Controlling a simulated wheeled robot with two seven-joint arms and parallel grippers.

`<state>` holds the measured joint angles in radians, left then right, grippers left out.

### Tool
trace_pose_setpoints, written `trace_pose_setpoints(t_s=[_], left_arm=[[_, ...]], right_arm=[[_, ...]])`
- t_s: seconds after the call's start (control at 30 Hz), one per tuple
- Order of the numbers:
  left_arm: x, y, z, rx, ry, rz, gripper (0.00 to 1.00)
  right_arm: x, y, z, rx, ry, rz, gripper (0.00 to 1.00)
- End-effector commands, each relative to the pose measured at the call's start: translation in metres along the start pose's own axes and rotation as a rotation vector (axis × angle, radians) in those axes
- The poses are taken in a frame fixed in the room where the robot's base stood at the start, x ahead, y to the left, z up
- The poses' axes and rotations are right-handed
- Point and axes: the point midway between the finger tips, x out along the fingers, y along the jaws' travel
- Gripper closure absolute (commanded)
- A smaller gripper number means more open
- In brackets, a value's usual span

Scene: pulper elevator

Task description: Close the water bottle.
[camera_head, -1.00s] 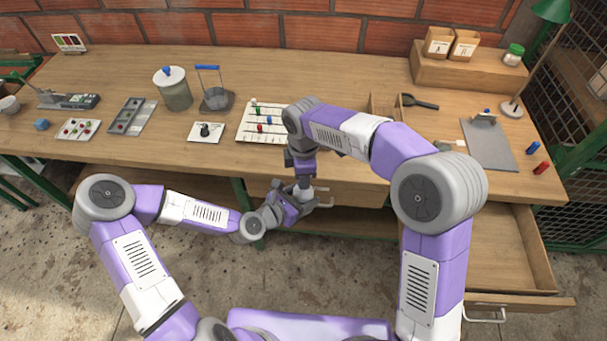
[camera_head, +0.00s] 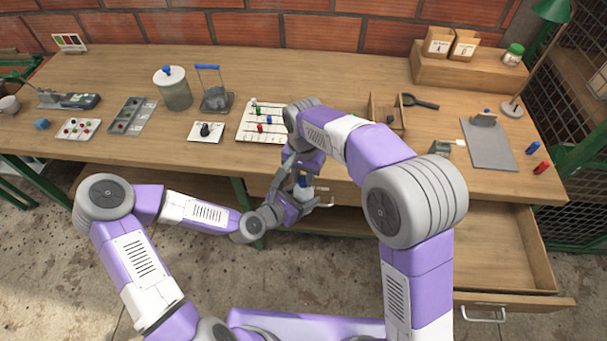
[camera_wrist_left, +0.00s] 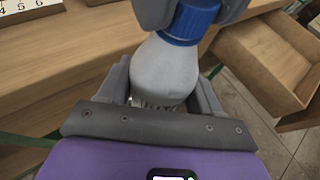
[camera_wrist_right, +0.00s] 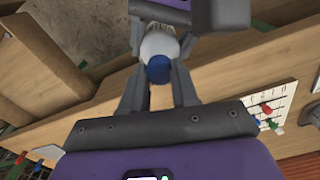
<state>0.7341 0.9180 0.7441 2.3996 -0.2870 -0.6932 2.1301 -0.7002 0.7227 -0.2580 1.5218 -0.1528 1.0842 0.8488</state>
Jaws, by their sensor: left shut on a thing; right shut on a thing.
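The water bottle, a pale body (camera_wrist_left: 165,68) with a blue cap (camera_wrist_left: 193,20), is held between my two grippers in front of the table edge. My left gripper (camera_wrist_left: 163,88) is shut around the bottle's body. My right gripper (camera_wrist_right: 159,84) is shut around the blue cap from above. In the left wrist view the cap sits on the bottle's neck. I cannot tell how tight it is. In the head view the cap (camera_head: 303,182) shows between the grippers, and most of the bottle is hidden.
The wooden table (camera_head: 330,75) stands just behind the grippers, with several small items on it. An open drawer (camera_head: 540,245) juts out at the lower right. A small wooden box (camera_head: 376,118) and a board with colored pegs (camera_head: 247,138) lie near the table's front.

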Motion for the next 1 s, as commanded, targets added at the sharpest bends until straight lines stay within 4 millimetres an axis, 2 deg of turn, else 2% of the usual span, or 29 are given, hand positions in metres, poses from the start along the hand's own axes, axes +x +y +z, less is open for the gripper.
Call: trace_pose_setpoints(t_s=[0.1,0.13,0.3,0.33,0.67,0.77,1.0], left_arm=[[0.000,-0.001,0.001,0.001,-0.001,-0.001,1.00],[0.000,-0.001,0.001,0.001,-0.001,-0.001,1.00],[0.000,0.000,0.001,0.001,-0.001,-0.001,1.00],[0.000,0.000,0.001,0.001,-0.001,-0.001,1.00],[0.000,0.000,0.001,0.001,-0.002,0.000,1.00],[0.000,0.000,0.001,0.001,-0.002,0.000,1.00],[0.000,0.000,0.001,0.001,-0.002,0.000,1.00]], right_arm=[[0.000,0.000,0.000,-0.011,0.000,-0.001,1.00],[0.000,0.000,0.000,-0.011,0.000,-0.001,0.69],[0.000,0.000,0.000,-0.013,0.000,-0.001,0.43],[0.000,0.000,0.000,-0.013,0.000,-0.001,0.41],[-0.004,0.000,-0.001,-0.014,0.001,-0.003,0.41],[-0.015,-0.001,-0.001,-0.014,0.003,-0.004,0.41],[-0.066,0.000,-0.001,-0.013,0.004,-0.006,0.41]])
